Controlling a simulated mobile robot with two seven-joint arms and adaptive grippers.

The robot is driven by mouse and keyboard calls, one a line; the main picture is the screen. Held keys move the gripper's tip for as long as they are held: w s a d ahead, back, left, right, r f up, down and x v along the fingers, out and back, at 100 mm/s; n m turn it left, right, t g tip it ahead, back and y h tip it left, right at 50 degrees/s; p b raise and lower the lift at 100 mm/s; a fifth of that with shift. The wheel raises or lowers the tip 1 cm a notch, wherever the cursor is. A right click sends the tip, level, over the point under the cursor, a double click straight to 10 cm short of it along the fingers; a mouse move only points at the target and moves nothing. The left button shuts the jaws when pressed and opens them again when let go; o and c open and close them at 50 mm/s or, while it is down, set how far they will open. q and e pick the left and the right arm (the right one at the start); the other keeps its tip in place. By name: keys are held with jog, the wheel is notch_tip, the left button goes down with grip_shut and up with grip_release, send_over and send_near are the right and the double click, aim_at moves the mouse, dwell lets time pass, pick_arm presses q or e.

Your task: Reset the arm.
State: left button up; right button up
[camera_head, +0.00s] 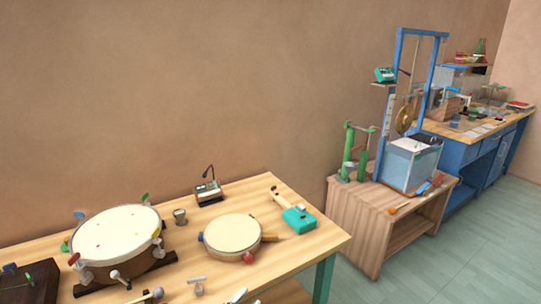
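I cannot make out either of my grippers or arms in the head view, so their pose and what they hold are hidden from me. The light wooden table (316,241) fills the lower left. On it are a large drum (117,232) with coloured knobs around its rim and a smaller round drum (232,233) with a red ball at its front edge. A teal device (299,220) lies near the table's right corner.
A dark box (30,283) sits at the left edge. Right of the table, a low wooden stand (357,225) carries a blue frame (391,105) and clear tank (410,164). Open floor (480,262) lies beyond.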

pick_arm(q)
jog(key=s+a+f+n+g+y, duration=0.2)
jog(key=s+a+f+n+y, duration=0.2)
jog(key=s+a+f, duration=0.4)
jog(key=s+a+f+n+g+y, duration=0.3)
jog(key=s+a+f, duration=0.5)
jog(key=f, duration=0.5)
jog(key=shift+s+f+n+y, duration=0.25)
jog(key=shift+s+n+y, duration=0.4)
jog(key=shift+n, duration=0.35)
jog(key=shift+w, duration=0.15)
jog(key=shift+r, duration=0.1)
